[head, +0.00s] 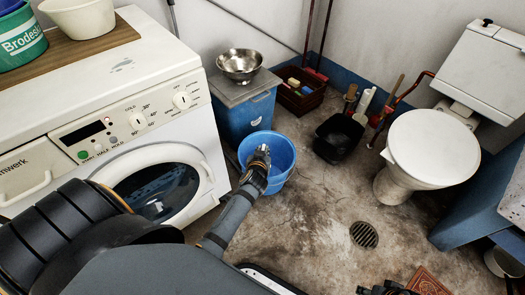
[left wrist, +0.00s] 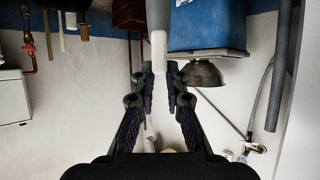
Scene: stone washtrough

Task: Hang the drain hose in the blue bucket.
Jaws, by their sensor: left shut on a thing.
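The blue bucket (head: 284,146) stands on the floor beside the washing machine, in front of a blue box. My left gripper (head: 262,152) is over the bucket's opening in the head view, covering part of its inside. In the left wrist view my left gripper (left wrist: 159,78) is shut on the drain hose (left wrist: 158,50), which shows as a pale end piece with a grey length beyond it. The rest of the hose is hard to make out in the head view. A dark part of my right gripper (head: 387,288) shows at the bottom edge; its fingers are unclear.
The washing machine (head: 122,95) stands left of the bucket. The blue box (head: 245,112) with a metal bowl (head: 240,64) is behind it. A black bin (head: 340,138) and the toilet (head: 430,150) stand to the right. Open floor with a drain grate (head: 364,234) lies in between.

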